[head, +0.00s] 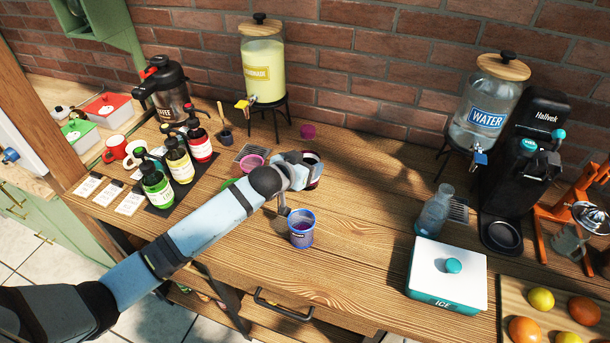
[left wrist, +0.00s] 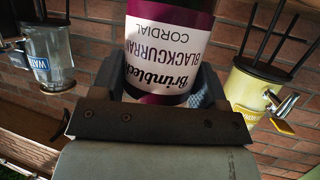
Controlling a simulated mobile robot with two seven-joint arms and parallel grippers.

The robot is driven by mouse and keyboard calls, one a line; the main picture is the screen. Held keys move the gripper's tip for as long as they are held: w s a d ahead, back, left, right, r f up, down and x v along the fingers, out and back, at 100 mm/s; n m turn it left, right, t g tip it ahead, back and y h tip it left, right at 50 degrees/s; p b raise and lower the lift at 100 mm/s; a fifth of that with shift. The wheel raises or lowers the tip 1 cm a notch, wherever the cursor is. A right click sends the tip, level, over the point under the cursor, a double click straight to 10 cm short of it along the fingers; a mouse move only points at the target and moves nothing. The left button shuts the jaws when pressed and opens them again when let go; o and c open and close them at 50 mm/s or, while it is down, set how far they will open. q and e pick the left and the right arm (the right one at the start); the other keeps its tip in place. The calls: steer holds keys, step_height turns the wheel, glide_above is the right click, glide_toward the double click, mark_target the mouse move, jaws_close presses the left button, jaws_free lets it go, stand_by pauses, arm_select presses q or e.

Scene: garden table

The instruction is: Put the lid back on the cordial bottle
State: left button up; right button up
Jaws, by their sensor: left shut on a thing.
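The cordial bottle (left wrist: 170,50) is dark purple with a white label reading Blackcurrant Cordial; the label shows upside down in the left wrist view. In the head view a dark part of the bottle (head: 314,157) shows behind my left gripper (head: 298,174), which is shut on it. Its mouth is hidden from me. A small magenta piece (head: 308,131) lies on the table behind the gripper, and a pink round piece (head: 252,162) lies left of it; I cannot tell whether either is the lid. My right gripper is not in view.
A blue tumbler (head: 301,230) with purple contents stands just in front of the gripper. Pump bottles (head: 157,190) stand at the left, the lemonade dispenser (head: 263,70) behind. A glass carafe (head: 434,212) and the ice box (head: 447,276) stand at the right.

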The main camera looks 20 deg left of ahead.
arm_select(q)
steer(key=shift+f, duration=2.05)
steer(key=shift+f, duration=0.1)
steer(key=o, duration=1.7)
steer(key=shift+f, duration=0.1)
steer(key=shift+r, duration=0.2)
steer(key=shift+s+a, duration=0.1)
steer(key=shift+s, duration=0.25)
steer(key=v, duration=1.1)
steer(key=shift+s+r+b, duration=0.15)
steer(key=shift+r+b, duration=0.05)
steer(key=shift+b, duration=0.2)
